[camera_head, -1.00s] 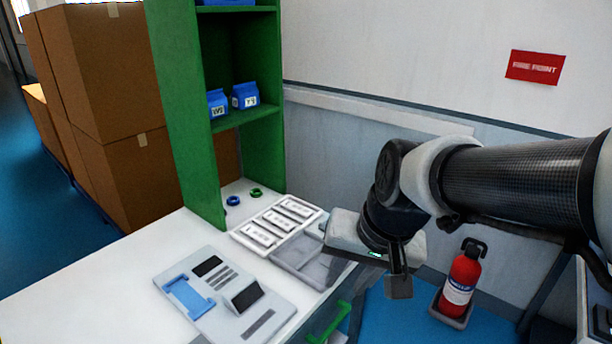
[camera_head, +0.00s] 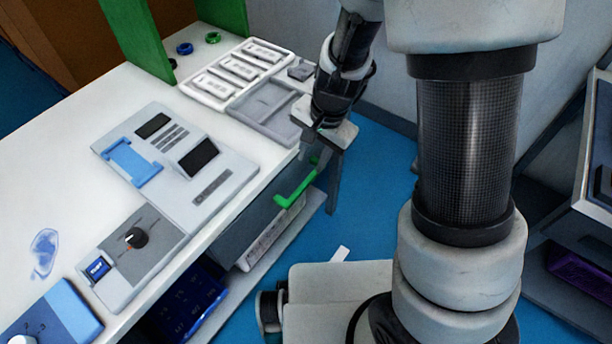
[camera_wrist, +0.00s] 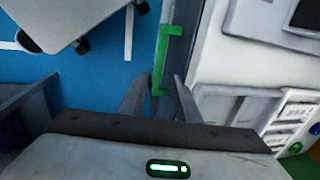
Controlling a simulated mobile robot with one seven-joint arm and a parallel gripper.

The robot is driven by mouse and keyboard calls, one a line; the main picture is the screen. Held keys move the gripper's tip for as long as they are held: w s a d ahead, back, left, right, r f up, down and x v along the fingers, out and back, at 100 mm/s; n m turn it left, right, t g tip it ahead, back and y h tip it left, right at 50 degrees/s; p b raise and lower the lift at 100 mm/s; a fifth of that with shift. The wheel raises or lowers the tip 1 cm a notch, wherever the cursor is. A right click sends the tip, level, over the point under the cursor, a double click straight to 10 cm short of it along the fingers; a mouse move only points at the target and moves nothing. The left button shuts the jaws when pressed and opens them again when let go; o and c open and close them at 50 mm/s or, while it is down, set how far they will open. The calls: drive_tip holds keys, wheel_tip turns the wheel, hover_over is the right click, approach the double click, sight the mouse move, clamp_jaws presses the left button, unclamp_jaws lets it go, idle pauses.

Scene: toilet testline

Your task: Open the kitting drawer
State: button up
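The kitting drawer (camera_head: 246,232) is a dark grey front under the white workbench, and it looks closed. Its green bar handle (camera_head: 292,190) sticks out from the front, near the bench corner. My gripper (camera_head: 318,182) points down just beyond the handle's far end in the head view. In the wrist view, my gripper (camera_wrist: 161,80) is open, with its two fingers apart. The green handle (camera_wrist: 174,60) runs upward there, and its near end lies between the fingertips in the picture. I cannot tell whether either finger touches it.
On the bench (camera_head: 62,165) stand a grey device panel (camera_head: 225,165), a knob box (camera_head: 150,255) and a white compartment tray (camera_head: 205,97). A grey tray (camera_head: 262,105) sits at the bench edge near my gripper. Blue floor (camera_head: 375,185) is open beside the drawer.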

sight(304, 184)
drive_tip(key=f+b, duration=0.1)
drive_tip(key=f, duration=0.2)
drive_tip(key=w+a+f+b, duration=0.1)
drive_tip(key=f, duration=0.3)
drive_tip(key=f+b, duration=0.1)
drive_tip(key=f, duration=0.3)
drive_tip(key=shift+w+a+f+b, duration=0.1)
drive_tip(key=shift+w+a+b, duration=0.1)
drive_tip(key=shift+a+b, duration=0.15)
clamp_jaws()
